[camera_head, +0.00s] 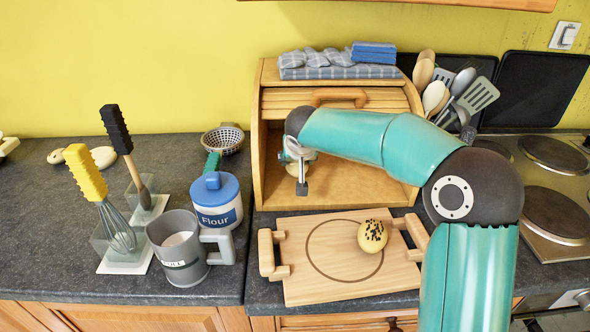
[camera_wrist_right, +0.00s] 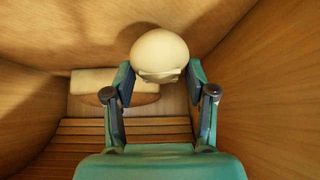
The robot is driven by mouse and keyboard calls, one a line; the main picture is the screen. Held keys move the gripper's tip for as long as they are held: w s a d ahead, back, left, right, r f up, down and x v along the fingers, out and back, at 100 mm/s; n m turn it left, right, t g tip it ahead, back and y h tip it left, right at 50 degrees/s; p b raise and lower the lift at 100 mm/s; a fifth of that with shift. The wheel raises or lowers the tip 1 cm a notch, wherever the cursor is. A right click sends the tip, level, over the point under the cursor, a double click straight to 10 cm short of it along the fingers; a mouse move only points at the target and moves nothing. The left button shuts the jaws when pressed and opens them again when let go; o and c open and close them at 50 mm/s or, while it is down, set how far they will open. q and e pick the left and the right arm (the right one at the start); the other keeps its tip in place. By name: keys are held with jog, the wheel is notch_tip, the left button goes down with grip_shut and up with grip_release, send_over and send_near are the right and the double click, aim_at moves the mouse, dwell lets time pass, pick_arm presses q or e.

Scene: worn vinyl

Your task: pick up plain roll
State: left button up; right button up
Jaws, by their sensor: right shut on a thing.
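The plain roll (camera_wrist_right: 159,52) is pale and smooth. In the right wrist view it sits between the fingers of my right gripper (camera_wrist_right: 159,80), which is shut on it. In the head view my right gripper (camera_head: 301,172) is inside the open wooden bread box (camera_head: 262,180), near its left side. Only a small pale part of the roll shows there behind the gripper. I cannot tell whether the roll touches the box floor. A seeded roll (camera_head: 372,237) lies on the wooden board (camera_head: 322,277) in front of the box. My left gripper is not in view.
A flour canister (camera_head: 216,203), a grey mug (camera_head: 182,256) and holders with a yellow-handled whisk (camera_head: 87,172) and a black-handled brush (camera_head: 120,132) stand left. Folded cloths (camera_head: 335,68) lie on the box. A hob (camera_head: 553,205) is at right.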

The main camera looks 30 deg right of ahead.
jog(key=shift+r+p, duration=1.6)
jog(key=shift+r, duration=1.3)
jog(key=shift+s+a+b, duration=0.1)
jog(key=shift+s+b, duration=0.1)
jog(key=shift+b, duration=0.15)
jog(key=shift+s+a+b, duration=0.3)
jog(key=shift+s+b, duration=0.2)
jog(key=shift+s, duration=0.05)
jog(key=shift+s+a+b, duration=0.3)
jog(key=shift+s+b, duration=0.15)
jog(key=shift+s, duration=0.1)
jog(key=s+a+r+b, duration=0.2)
jog(key=s+a+b, duration=0.4)
jog(key=s, duration=0.5)
jog(key=shift+s+a, duration=0.15)
jog(key=shift+s, duration=0.1)
